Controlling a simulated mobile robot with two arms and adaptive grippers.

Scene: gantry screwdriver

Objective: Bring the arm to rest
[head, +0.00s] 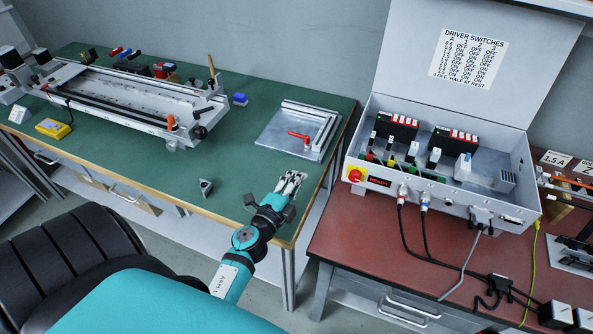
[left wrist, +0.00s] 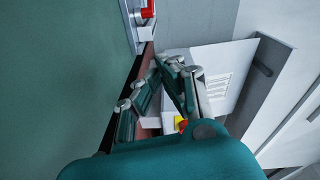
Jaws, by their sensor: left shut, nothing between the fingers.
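My left arm, teal and black, reaches in from the bottom of the head view. Its left gripper (head: 292,182) is shut and empty. It hangs over the front right corner of the green-topped bench (head: 215,170). In the left wrist view the gripper's fingers (left wrist: 165,85) come together, with nothing seen between them. My right gripper shows in neither view.
A gantry (head: 130,95) stands on the green bench at the left. A metal plate (head: 270,132) with a red-handled tool lies near its right edge. An open driver box (head: 440,200) with cables stands on the red bench (head: 345,235). A gap separates the benches.

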